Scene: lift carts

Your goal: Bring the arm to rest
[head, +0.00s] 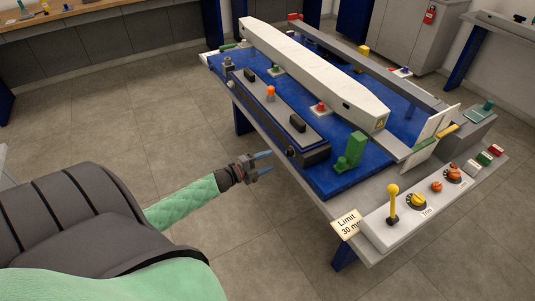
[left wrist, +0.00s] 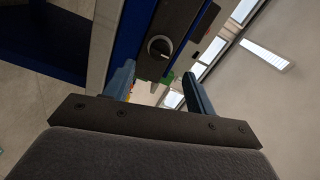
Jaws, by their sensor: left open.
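My left gripper (head: 262,163) is open and empty in the head view. It hangs in the air at the near left side of the blue-topped table (head: 345,183), apart from it. In the left wrist view its two blue fingers (left wrist: 158,92) stand wide apart with nothing between them. Beyond them a dark panel with a round knob (left wrist: 160,47) shows. My left arm, in a green sleeve, comes in from the lower left. My right gripper is not in view.
A "Limit 30 mm" sign (head: 347,224) is at the near corner. The floor (head: 130,130) at left is clear.

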